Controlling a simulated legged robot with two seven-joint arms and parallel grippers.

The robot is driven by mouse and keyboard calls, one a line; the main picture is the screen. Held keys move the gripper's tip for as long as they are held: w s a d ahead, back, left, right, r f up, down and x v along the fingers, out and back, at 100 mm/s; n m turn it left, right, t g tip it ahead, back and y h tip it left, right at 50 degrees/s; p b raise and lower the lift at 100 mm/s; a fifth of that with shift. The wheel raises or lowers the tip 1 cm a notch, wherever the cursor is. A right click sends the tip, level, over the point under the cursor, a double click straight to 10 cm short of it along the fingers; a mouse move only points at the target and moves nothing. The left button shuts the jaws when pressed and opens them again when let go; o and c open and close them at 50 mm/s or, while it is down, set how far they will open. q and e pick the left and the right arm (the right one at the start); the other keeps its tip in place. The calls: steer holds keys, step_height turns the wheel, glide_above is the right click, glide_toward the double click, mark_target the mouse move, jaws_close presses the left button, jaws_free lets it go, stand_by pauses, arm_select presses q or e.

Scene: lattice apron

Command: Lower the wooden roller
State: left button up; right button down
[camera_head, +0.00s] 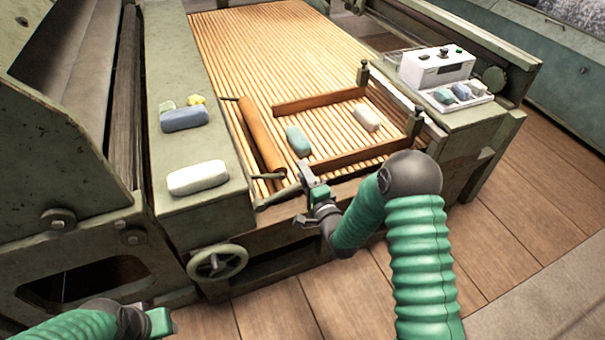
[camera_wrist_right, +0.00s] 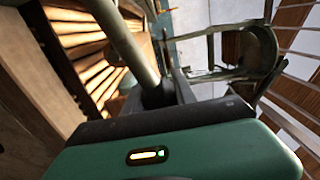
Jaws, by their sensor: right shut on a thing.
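The wooden roller (camera_head: 262,137) is a brown cylinder lying lengthwise near the left side of the slatted wooden bed (camera_head: 225,40), with a thin metal pin at each end. A grey-green lever (camera_head: 277,197) lies at the bed's front edge, near the roller's front end. My right gripper (camera_head: 307,182) is shut on the lever's right end. In the right wrist view a grey-green rod (camera_wrist_right: 125,40) runs down into the dark jaws (camera_wrist_right: 158,95); the fingertips are partly hidden.
A white block (camera_head: 198,178) and a blue-grey block (camera_head: 184,118) lie on the left ledge. A teal block (camera_head: 298,140) and a pale block (camera_head: 366,117) lie on the slats between wooden bars. A white control box (camera_head: 437,66) stands right. A handwheel (camera_head: 217,263) is below.

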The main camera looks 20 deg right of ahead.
steer(key=shift+s+f, duration=0.15)
steer(key=shift+f, duration=0.25)
steer(key=c, duration=1.3)
jaws_free()
steer(key=shift+d, duration=0.1)
steer(key=shift+c, duration=0.2)
steer(key=o, duration=0.3)
steer(key=shift+d, duration=0.1)
steer(key=shift+o, duration=0.2)
steer(key=shift+r, duration=0.1)
steer(key=s+p, duration=0.3)
steer(key=s, duration=1.3)
steer(key=shift+s+d, duration=0.3)
steer(key=shift+s, duration=0.05)
